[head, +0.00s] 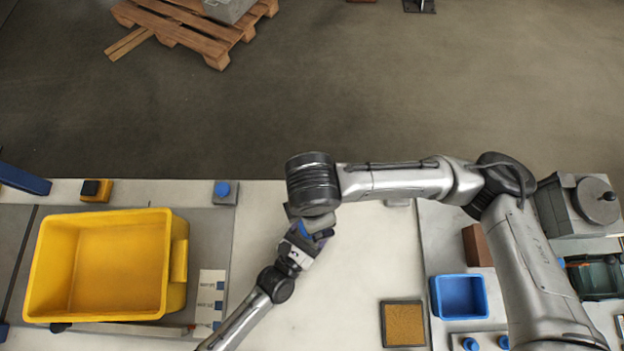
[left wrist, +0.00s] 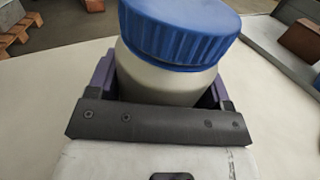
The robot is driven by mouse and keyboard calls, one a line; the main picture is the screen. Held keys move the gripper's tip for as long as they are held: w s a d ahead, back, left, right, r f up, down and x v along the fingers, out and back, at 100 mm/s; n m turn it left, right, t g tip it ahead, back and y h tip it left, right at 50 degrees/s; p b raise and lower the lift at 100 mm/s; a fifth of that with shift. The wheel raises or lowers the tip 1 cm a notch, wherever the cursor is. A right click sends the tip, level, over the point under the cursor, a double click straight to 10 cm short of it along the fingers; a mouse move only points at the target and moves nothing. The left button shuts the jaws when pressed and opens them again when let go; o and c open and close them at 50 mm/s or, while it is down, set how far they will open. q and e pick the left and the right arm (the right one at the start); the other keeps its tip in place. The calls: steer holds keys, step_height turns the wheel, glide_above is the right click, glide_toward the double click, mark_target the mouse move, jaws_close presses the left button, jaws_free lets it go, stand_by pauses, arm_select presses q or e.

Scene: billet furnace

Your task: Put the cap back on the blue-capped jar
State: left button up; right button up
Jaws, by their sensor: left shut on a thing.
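The jar (left wrist: 160,78), pale with a ribbed blue cap (left wrist: 180,40), stands between the purple-sided fingers of my left gripper (left wrist: 163,92) in the left wrist view. My left gripper is shut on the jar body, below the cap. The cap sits over the jar's mouth and looks slightly tilted in the picture; I cannot tell whether it is screwed down. In the head view my left gripper (head: 305,238) is over the middle of the bench, just below the end of my right arm. My right gripper's fingers are hidden under its dark wrist, so their state does not show.
A yellow bin (head: 105,265) stands on the left of the bench. A blue bin (head: 460,297), a brown-filled tray (head: 403,323) and a brown block (head: 477,245) are on the right. A grey machine (head: 580,205) stands at far right. The pale bench middle (head: 365,270) is clear.

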arm_select(q)
steer(key=o, duration=1.7)
steer(key=shift+o, duration=0.2)
steer(key=b+v, duration=0.1)
steer(key=v, duration=1.2)
steer(key=shift+s+a, duration=0.25)
steer(key=shift+s, duration=0.1)
